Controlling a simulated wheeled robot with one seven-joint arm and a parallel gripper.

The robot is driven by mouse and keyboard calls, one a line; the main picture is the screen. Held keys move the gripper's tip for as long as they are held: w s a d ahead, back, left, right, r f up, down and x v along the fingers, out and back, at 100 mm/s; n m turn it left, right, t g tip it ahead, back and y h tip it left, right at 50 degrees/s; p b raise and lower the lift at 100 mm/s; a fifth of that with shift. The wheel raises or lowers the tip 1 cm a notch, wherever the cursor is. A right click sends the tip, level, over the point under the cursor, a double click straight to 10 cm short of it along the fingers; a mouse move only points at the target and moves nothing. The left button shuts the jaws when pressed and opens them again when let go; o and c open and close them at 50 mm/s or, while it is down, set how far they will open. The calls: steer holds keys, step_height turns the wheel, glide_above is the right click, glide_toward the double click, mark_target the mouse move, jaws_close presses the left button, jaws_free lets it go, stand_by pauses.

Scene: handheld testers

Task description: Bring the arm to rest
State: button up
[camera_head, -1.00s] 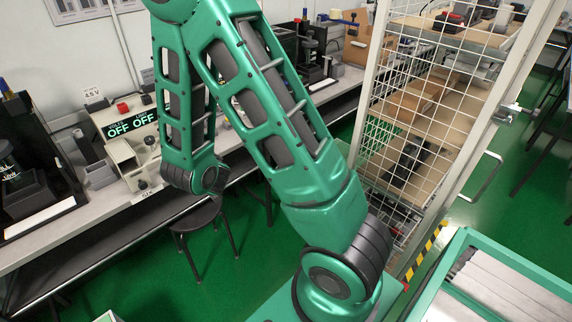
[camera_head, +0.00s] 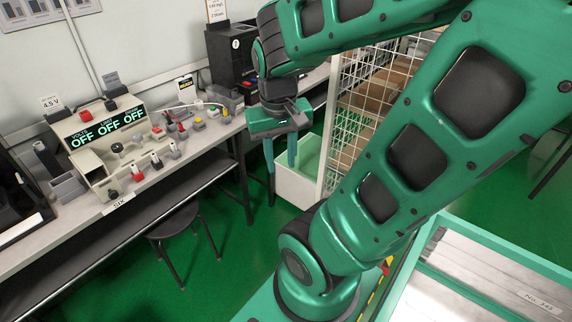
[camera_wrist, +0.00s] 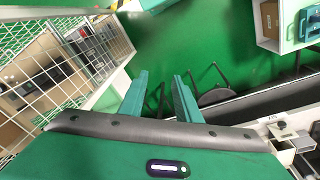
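My green arm crosses the right half of the head view. It is bent, with the forearm running along the top to my gripper (camera_head: 281,167). The gripper points down near the front edge of the bench, beside the wire cage. Its two green fingers are apart with nothing between them. In the wrist view my gripper (camera_wrist: 159,76) also shows open and empty, with green floor beyond the fingertips.
A bench (camera_head: 215,137) along the wall holds a tester (camera_head: 105,135) reading OFF three times, and several small testers. A stool (camera_head: 173,222) stands before it. A pale bin (camera_head: 296,187) and a wire cage (camera_head: 345,85) are close to the gripper.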

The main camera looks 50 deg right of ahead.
steer(key=shift+g+y, duration=0.3)
steer(key=shift+y, duration=0.4)
steer(key=s, duration=0.1)
steer(key=s+a+r, duration=0.1)
steer(key=s, duration=0.2)
steer(key=shift+s+a+r, duration=0.15)
steer(key=shift+a+r, duration=0.1)
steer(key=shift+a, duration=0.15)
